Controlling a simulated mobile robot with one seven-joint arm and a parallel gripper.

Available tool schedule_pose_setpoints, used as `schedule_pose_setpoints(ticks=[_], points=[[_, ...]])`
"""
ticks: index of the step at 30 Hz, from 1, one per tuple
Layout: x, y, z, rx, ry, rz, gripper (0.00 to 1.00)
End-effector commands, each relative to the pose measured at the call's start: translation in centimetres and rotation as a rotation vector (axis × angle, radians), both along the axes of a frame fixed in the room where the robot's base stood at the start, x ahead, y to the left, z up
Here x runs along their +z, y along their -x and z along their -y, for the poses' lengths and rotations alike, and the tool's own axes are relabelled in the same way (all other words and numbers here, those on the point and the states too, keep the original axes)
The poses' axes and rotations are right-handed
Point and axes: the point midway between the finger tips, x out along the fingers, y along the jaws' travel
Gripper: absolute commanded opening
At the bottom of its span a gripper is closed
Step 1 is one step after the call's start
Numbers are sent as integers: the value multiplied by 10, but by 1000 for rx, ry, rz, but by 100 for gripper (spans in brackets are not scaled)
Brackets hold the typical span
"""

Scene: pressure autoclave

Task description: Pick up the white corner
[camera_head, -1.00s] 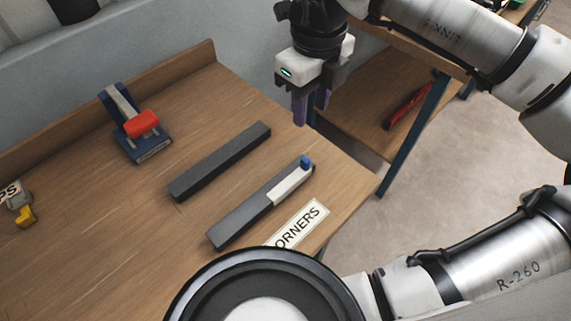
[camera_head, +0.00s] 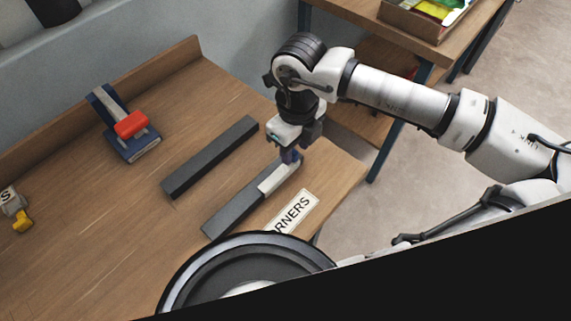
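A white piece (camera_head: 277,181), the likely white corner, lies along the right end of the nearer dark grey bar (camera_head: 234,211). A small blue piece showed at its far end earlier; my gripper now hides that spot. My gripper (camera_head: 290,158) points down at the right end of this bar, its dark fingers low over or around the far end of the white piece. I cannot tell whether the fingers touch it or how wide they stand.
A second dark bar (camera_head: 210,157) lies parallel behind. A label (camera_head: 294,213) reading "…RNERS" lies in front. A blue device with a red handle (camera_head: 131,124) stands at the left. A yellow and grey object (camera_head: 20,219) is at far left. A box (camera_head: 428,20) sits on another table.

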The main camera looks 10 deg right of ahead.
Motion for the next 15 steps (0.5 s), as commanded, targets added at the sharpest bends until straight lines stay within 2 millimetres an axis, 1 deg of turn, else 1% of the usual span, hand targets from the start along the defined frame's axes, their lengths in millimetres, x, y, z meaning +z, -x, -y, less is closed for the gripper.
schedule_pose_setpoints(ticks=[6, 15], points=[[-1, 0, 0, 0, 1, 1, 38], [-1, 0, 0, 0, 1, 1, 0]])
